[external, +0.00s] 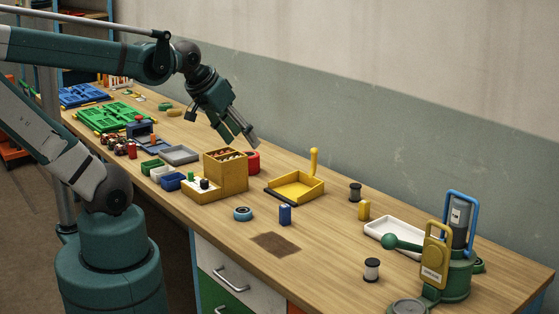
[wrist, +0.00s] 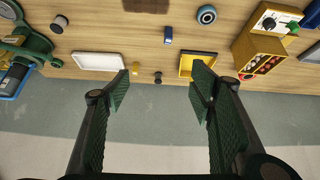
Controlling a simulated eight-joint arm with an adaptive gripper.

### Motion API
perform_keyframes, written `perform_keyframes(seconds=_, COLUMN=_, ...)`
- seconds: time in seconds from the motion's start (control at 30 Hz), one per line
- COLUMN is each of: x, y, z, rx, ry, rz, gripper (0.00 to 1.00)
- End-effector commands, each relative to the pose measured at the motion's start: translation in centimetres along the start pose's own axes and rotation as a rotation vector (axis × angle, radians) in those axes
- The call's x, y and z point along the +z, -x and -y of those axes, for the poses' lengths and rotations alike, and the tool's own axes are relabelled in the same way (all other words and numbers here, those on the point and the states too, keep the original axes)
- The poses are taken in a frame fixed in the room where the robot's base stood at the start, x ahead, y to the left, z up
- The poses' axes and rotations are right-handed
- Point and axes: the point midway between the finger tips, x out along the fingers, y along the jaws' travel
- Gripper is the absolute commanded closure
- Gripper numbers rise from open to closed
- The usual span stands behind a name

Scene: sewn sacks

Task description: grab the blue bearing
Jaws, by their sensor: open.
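The blue bearing (external: 243,214) is a small ring with a dark hole, lying flat on the wooden table in front of the yellow box. In the wrist view, the blue bearing (wrist: 206,14) is near the top edge, right of centre. My gripper (external: 240,138) is open and empty, high above the back of the table. It is well apart from the bearing and behind it. In the wrist view, my gripper (wrist: 160,85) shows its two green fingers spread wide with nothing between them.
A yellow box (external: 228,176) stands behind the bearing, and a blue block (external: 285,215) stands to its right. A yellow tray with an upright handle (external: 294,188) lies behind. A brown patch (external: 276,244) is in front. A white tray (external: 394,234) and green press (external: 455,275) are at right.

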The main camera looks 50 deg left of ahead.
Motion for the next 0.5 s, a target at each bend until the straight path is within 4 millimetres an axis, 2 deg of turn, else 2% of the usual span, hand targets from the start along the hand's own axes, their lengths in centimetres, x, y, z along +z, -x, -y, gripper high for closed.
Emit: perform_keyframes(seconds=0.5, x=-1.0, y=-4.9, z=2.8, rx=-0.055, ry=0.306, rz=0.127, gripper=0.45)
